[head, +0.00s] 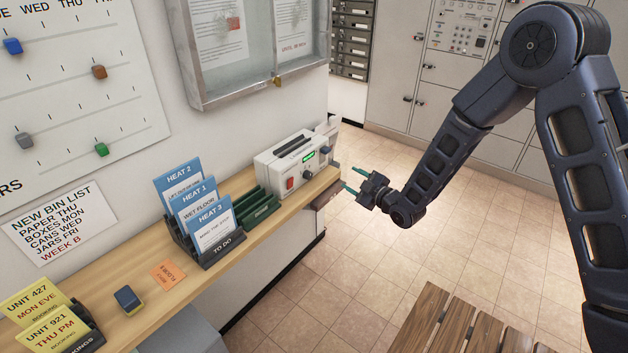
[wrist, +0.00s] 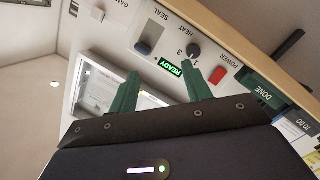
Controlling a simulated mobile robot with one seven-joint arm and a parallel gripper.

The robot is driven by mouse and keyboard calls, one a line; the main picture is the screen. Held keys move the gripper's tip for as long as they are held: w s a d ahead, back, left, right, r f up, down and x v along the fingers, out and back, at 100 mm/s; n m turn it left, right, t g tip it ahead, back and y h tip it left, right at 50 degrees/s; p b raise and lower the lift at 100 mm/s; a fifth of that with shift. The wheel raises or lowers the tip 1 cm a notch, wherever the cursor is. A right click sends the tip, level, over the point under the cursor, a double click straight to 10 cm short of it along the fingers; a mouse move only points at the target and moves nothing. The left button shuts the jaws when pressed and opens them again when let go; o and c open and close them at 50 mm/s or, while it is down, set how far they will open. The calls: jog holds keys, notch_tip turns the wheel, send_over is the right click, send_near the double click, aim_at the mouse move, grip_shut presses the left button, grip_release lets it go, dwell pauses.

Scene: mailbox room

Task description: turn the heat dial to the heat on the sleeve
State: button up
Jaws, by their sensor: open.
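The heat dial (wrist: 193,50) is a small black knob on the front of a white sealing machine (head: 283,160); in the head view the dial (head: 308,174) sits below the green display. Numbers, including a 3, ring it, but I cannot tell its setting. Blue-topped sleeves stand in the TO DO rack (head: 209,258): HEAT 2 (head: 178,177), HEAT 1 (head: 196,197) and, in front, HEAT 3 (head: 212,225). My gripper (head: 349,178) is open and empty, off the shelf edge, right of the machine front and apart from it. Its green fingers (wrist: 160,72) point toward the panel.
The panel has a red power switch (wrist: 217,75), a lit READY display (wrist: 169,67) and a seal lever (wrist: 149,36). A green DONE rack (head: 261,209) stands beside the machine. A notice case (head: 277,82) hangs above. A slatted bench (head: 440,325) is below; floor between is clear.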

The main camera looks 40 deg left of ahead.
jog(key=n+g+y, duration=0.1)
send_near(310, 177)
jog(key=a, duration=0.2)
jog(key=w+a, duration=0.1)
jog(key=a, duration=0.5)
jog(key=shift+w+a+f, duration=0.1)
jog(key=shift+w+f, duration=0.1)
jog(key=shift+w, duration=0.05)
jog(key=c, duration=1)
